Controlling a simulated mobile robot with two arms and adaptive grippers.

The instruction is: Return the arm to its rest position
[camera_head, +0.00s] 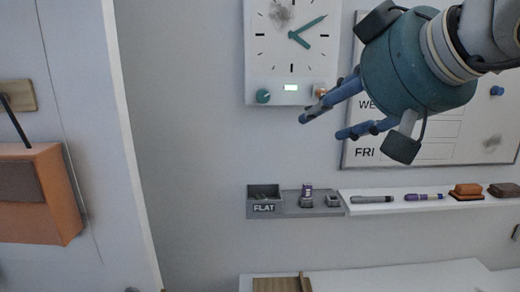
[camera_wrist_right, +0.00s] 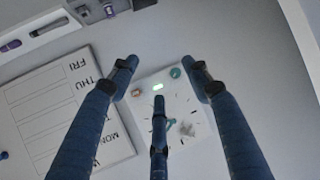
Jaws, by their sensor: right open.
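My right gripper (camera_head: 325,118) comes in from the upper right in the head view, with blue fingers on a teal body. Its fingers are spread, with nothing between them. It is in front of the wall, over the lower right of a white clock panel (camera_head: 265,52). In the right wrist view my right gripper (camera_wrist_right: 162,85) shows its blue fingers apart, and the clock panel (camera_wrist_right: 182,107) lies beyond them with its green display lit. My left gripper is not in view.
A whiteboard (camera_head: 440,152) with day names hangs behind the arm. Below is a white ledge (camera_head: 400,208) with markers and erasers, joined to a grey tray (camera_head: 320,212) with a box marked FLAT (camera_head: 264,198). An orange bag-like object (camera_head: 45,210) hangs at left.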

